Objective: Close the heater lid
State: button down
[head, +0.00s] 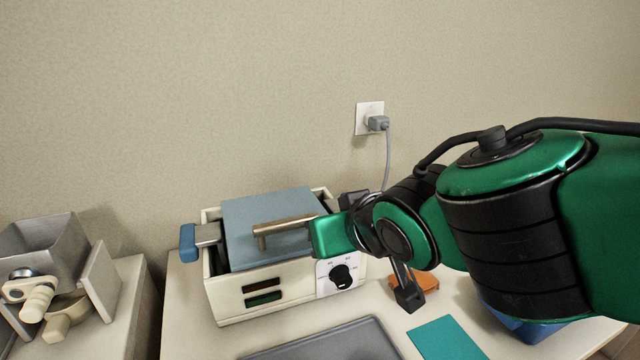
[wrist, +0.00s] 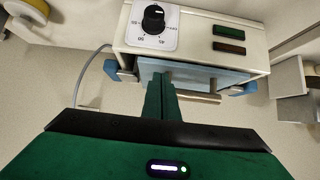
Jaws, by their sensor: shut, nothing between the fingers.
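The heater (head: 265,306) is a cream box with a black dial and two slots on its front. Its blue-grey lid (head: 255,211) lies over the box opening, with a dark gap along its left side; I cannot tell whether it is fully down. A brass bar handle (head: 284,226) stands on the lid. My gripper (head: 315,238) is at the handle's right end, with its fingers together. In the wrist view the shut fingers (wrist: 161,78) overlap the lid (wrist: 200,75) beside the handle (wrist: 200,97); contact is unclear.
Blue side latches (head: 188,243) stick out from the heater. A grey tray (head: 325,342), a teal sheet (head: 447,339) and an orange piece (head: 426,281) lie in front. A metal hopper device (head: 45,245) stands left. A plug with cord (head: 377,123) is on the wall.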

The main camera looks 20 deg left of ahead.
jog(key=s+d, duration=0.5)
jog(key=s, duration=0.2)
jog(key=shift+s+d+f, duration=0.25)
jog(key=shift+d+f, duration=0.15)
jog(key=shift+f, duration=0.05)
jog(key=w+d+f+m+g+h, duration=0.1)
jog(key=w+d+f+m+h, duration=0.15)
jog(key=d, duration=0.65)
jog(key=w+d+f+m+g+h, duration=0.1)
jog(key=w+d+m+h, duration=0.15)
jog(key=d, duration=0.65)
jog(key=w+d+f+m+h, duration=0.2)
jog(key=w+d, duration=0.1)
jog(key=d, duration=0.7)
jog(key=s+d+f+m+g, duration=0.2)
jog(key=s+d+m+g, duration=0.1)
jog(key=s+d, duration=0.4)
jog(key=s+d+f+m+g+y, duration=0.1)
jog(key=s+d+f+m+g, duration=0.1)
jog(key=s+d, duration=0.6)
jog(key=d+m+g, duration=0.1)
jog(key=d, duration=0.2)
jog(key=shift+s+d+m, duration=0.2)
jog(key=shift+m, duration=0.2)
